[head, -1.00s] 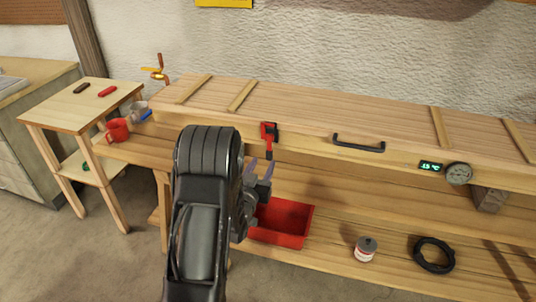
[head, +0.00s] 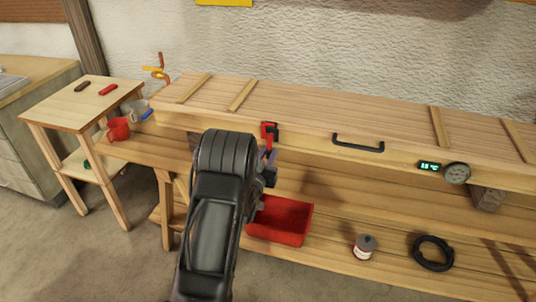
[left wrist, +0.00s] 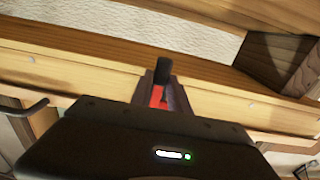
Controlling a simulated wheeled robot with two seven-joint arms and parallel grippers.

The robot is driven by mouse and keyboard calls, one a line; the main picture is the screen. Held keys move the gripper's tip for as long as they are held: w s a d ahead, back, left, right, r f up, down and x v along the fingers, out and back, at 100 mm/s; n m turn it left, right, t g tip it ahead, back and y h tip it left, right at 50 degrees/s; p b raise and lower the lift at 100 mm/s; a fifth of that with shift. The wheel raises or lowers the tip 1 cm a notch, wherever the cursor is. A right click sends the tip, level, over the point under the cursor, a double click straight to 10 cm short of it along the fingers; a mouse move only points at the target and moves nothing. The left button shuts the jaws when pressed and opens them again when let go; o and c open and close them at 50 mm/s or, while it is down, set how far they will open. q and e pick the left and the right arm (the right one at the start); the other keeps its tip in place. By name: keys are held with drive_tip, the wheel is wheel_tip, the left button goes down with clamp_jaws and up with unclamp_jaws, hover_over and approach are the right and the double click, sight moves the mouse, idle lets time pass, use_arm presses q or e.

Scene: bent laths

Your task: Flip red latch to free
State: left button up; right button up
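The red latch (head: 269,131) is on the front edge of the long wooden box lid, left of the black handle. My left gripper (head: 267,157) is just below the latch, its fingers pointing up at it; my arm covers part of the view. In the left wrist view the red latch part (left wrist: 157,95), with a black end above it, shows between the two fingers of my left gripper (left wrist: 160,92). The fingers stand apart on either side of it; I see no clear grip. My right gripper is not in view.
The black handle (head: 358,143), a lit display (head: 429,166) and a round gauge (head: 457,173) are on the box front. Below are a red bin (head: 282,222), a can (head: 364,247) and a black coil (head: 433,253). A side table (head: 85,104) stands at left.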

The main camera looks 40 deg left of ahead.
use_arm(q)
clamp_jaws()
idle(0.9)
